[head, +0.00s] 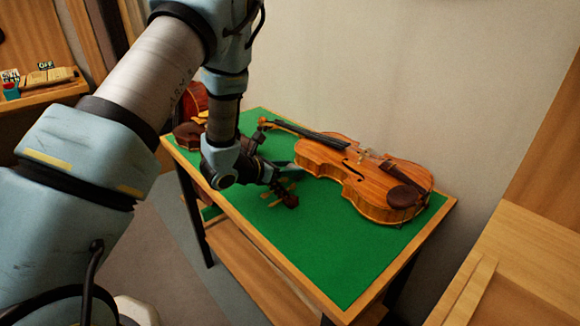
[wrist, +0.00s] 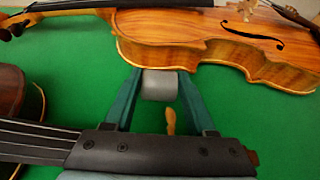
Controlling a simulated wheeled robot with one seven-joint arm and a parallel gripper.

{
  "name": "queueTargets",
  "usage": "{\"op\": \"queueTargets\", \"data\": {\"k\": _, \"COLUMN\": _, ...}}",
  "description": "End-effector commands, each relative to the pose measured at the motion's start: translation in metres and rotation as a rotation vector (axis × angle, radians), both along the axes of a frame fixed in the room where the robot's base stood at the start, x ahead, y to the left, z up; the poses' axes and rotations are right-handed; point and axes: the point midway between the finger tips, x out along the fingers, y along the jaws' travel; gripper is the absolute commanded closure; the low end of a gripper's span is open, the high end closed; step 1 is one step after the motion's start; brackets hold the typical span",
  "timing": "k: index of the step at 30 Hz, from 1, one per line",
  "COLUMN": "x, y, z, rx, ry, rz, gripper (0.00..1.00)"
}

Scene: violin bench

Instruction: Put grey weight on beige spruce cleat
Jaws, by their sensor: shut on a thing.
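The grey weight (wrist: 158,85) is held between the teal fingers of my gripper (wrist: 160,82) in the wrist view. My gripper is shut on it over the green bench top, close to a violin's edge. A slim beige piece (wrist: 170,121), which may be the spruce cleat, shows between the fingers, nearer the palm than the weight. The gap between weight and bench cannot be judged. In the head view my gripper (head: 284,172) is over the middle of the bench, and the weight cannot be made out. Small beige strips (head: 268,196) lie beside the gripper there.
An orange-brown violin (head: 365,180) lies at the bench's back right, right by my gripper. A dark red instrument (head: 188,134) is at the left end, partly hidden by my arm. The green bench top (head: 345,255) is clear at the front right. A wall rises behind.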

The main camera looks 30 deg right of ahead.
Motion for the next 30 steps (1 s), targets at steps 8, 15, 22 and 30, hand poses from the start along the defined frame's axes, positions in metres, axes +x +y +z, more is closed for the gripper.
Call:
{"op": "queueTargets", "data": {"k": 8, "x": 0.0004, "y": -0.0004, "z": -0.0012, "rx": -0.003, "ry": -0.001, "rz": 0.000, "gripper": 1.00}}
{"op": "queueTargets", "data": {"k": 15, "x": -0.0001, "y": 0.0000, "z": -0.0023, "rx": 0.000, "ry": 0.000, "rz": 0.000, "gripper": 0.27}}
{"op": "queueTargets", "data": {"k": 22, "x": -0.0001, "y": 0.0000, "z": -0.0024, "rx": 0.000, "ry": 0.000, "rz": 0.000, "gripper": 0.14}}
{"op": "queueTargets", "data": {"k": 30, "x": -0.0001, "y": 0.0021, "z": 0.0023, "rx": 0.000, "ry": 0.000, "rz": 0.001, "gripper": 0.14}}
